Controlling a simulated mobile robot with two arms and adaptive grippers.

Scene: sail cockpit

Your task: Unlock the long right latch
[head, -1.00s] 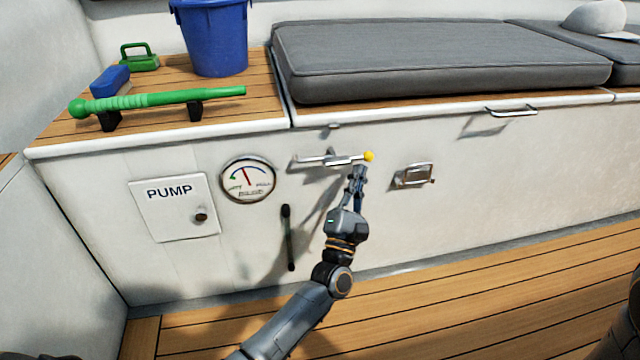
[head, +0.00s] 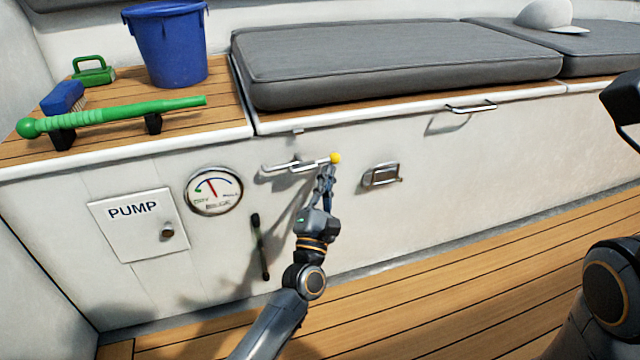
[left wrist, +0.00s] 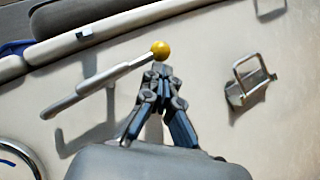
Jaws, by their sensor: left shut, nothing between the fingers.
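A long metal latch lever with a yellow ball knob (head: 335,158) lies nearly level on the white locker front, below the grey cushion. Its bar (head: 282,165) runs left from the knob. The knob also shows in the left wrist view (left wrist: 160,49), with the bar sloping down to the left. My left gripper (head: 327,169) is shut and empty. Its fingertips (left wrist: 160,70) are just below the knob; whether they touch the lever, I cannot tell. Dark parts of my right arm show at the right edge, but its fingers are not visible.
A small metal loop latch (head: 382,176) is right of the lever. A round gauge (head: 215,191), a PUMP panel (head: 138,224) and a dark upright handle (head: 260,246) are to the left. A bar handle (head: 471,107) sits under the bench edge. The wooden floor (head: 450,300) is clear.

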